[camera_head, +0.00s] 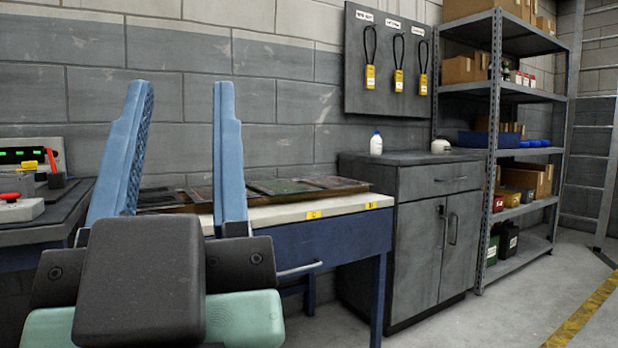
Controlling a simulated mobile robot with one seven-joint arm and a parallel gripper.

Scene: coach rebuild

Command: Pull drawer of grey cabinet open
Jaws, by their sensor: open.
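The grey cabinet (419,245) stands against the wall right of centre. Two doors with upright handles sit below the drawer and look shut. My gripper (184,92) is at the left in the foreground, its two blue fingers pointing up and spread apart, with nothing between them. It is well left of the cabinet and apart from it.
A blue workbench (343,250) with flat panels on top stands between my gripper and the cabinet. A white bottle (376,143) and a small white object (440,146) stand on the cabinet. A loaded shelf rack (489,150) stands at its right. The floor (480,320) in front is clear.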

